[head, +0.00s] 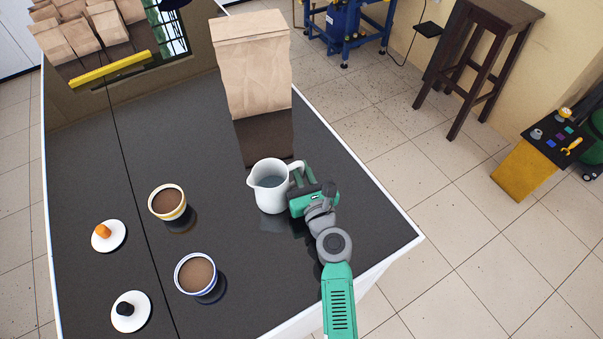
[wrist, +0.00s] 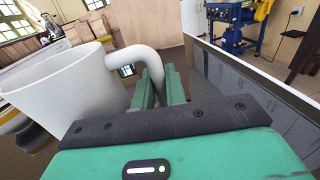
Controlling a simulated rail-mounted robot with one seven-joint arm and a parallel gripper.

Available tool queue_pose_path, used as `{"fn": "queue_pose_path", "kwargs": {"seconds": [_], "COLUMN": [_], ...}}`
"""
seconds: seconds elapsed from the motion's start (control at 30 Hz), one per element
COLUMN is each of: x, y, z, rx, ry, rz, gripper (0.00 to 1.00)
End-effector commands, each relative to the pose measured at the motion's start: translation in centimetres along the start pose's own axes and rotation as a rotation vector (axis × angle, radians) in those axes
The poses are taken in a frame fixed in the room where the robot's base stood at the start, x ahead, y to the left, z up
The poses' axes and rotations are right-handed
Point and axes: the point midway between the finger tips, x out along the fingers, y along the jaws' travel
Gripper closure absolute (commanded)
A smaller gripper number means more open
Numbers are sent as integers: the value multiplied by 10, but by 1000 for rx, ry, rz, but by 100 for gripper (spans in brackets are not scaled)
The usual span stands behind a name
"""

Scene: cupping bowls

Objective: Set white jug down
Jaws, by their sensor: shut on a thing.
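The white jug (head: 269,190) stands upright over the right part of the dark glossy table, with clear liquid showing inside. I cannot tell whether its base touches the table. My gripper (head: 302,186) comes in from the right and is shut on the jug's handle. In the wrist view the jug (wrist: 68,90) fills the left side, and its handle (wrist: 140,57) runs down between the green fingers of my gripper (wrist: 160,88). The lower end of the handle is hidden by the fingers.
A yellow-rimmed bowl (head: 167,202) and a blue-rimmed bowl (head: 195,274) of brown liquid stand left of the jug. A tall paper bag (head: 254,70) stands behind. The table's right edge is near.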

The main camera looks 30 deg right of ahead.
Motion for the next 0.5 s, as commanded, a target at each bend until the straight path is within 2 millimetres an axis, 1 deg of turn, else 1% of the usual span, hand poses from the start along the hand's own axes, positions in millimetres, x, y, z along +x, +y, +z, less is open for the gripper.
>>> {"fn": "queue_pose_path", "kwargs": {"seconds": [0.13,0.17,0.2,0.27,0.5], "x": [0,0,0,0,0], "y": [0,0,0,0,0], "z": [-3,-3,-2,-2,-2], "rx": [1,0,0,0,0], "ry": [-1,0,0,0,0], "rz": [0,0,0,0,0], "gripper": [100,85,77,65,65]}}
